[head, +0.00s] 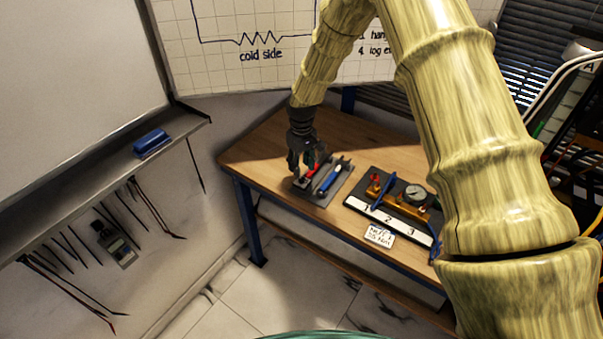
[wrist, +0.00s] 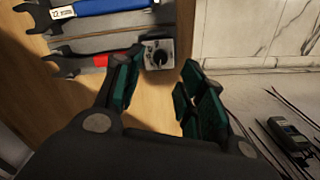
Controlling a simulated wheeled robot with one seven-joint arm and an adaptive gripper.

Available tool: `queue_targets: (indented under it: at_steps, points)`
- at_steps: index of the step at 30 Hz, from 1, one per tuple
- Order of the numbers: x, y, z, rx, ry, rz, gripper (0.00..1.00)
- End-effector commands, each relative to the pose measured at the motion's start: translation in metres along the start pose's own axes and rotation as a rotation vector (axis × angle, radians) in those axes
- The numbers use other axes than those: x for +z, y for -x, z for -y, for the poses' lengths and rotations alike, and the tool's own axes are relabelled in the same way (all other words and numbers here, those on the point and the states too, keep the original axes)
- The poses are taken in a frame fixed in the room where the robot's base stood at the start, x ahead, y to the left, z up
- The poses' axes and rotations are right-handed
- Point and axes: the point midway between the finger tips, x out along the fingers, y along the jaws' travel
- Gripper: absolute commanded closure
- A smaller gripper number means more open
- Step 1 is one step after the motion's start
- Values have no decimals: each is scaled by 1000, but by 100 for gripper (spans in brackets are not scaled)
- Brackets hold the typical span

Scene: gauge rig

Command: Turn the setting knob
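In the head view my gripper (head: 302,168) points down at the left end of a dark tool board (head: 320,198). The knob is mostly hidden there behind the fingers. No pointer or mark on the knob can be read.
A blue-handled wrench (head: 330,180) and a red-handled wrench (wrist: 98,62) lie next to the knob block. A gauge rig (head: 412,194) with brass fittings and numbered labels stands to the right on the wooden table (head: 262,150). A whiteboard ledge (head: 185,130) with a blue eraser is at left.

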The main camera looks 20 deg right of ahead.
Motion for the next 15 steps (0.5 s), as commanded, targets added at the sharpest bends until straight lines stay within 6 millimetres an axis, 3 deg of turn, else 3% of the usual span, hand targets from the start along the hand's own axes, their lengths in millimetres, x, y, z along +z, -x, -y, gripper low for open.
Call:
queue_targets:
  at_steps: [15]
  points:
    - [0,-49,0,0,1,1,60]
